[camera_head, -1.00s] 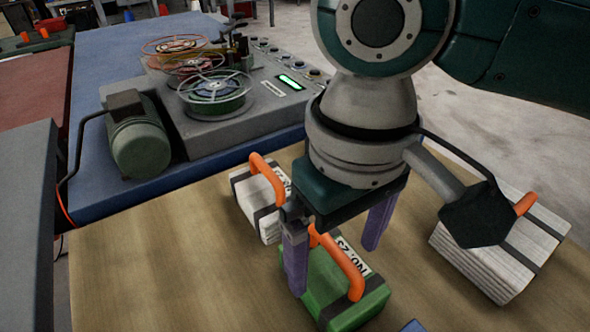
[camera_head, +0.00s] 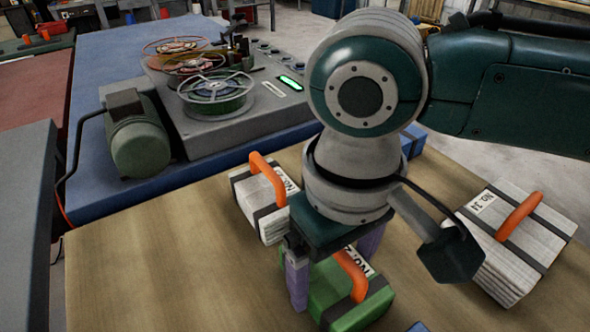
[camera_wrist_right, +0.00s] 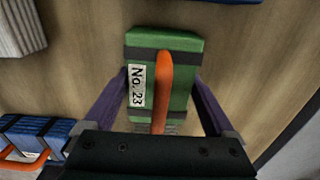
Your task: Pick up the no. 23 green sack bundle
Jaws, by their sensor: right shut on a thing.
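The green sack bundle (camera_head: 345,298) lies on the wooden table below my right arm, with dark straps and an orange handle on top. In the right wrist view the bundle (camera_wrist_right: 182,95) shows its "No. 23" label. My right gripper (camera_head: 333,273) points down over it, with its purple fingers along two opposite sides. It is shut on the bundle, around its body with the handle between the fingers. I see no clear gap between the bundle and the table. My left gripper is not in view.
A white bundle (camera_head: 257,212) stands close behind the green one. Another white bundle (camera_head: 517,240) stands at the right. Blue bundles (camera_wrist_right: 22,132) show in the wrist view. A grey machine with reels (camera_head: 225,130) is on the blue table behind. The wooden table's left part is clear.

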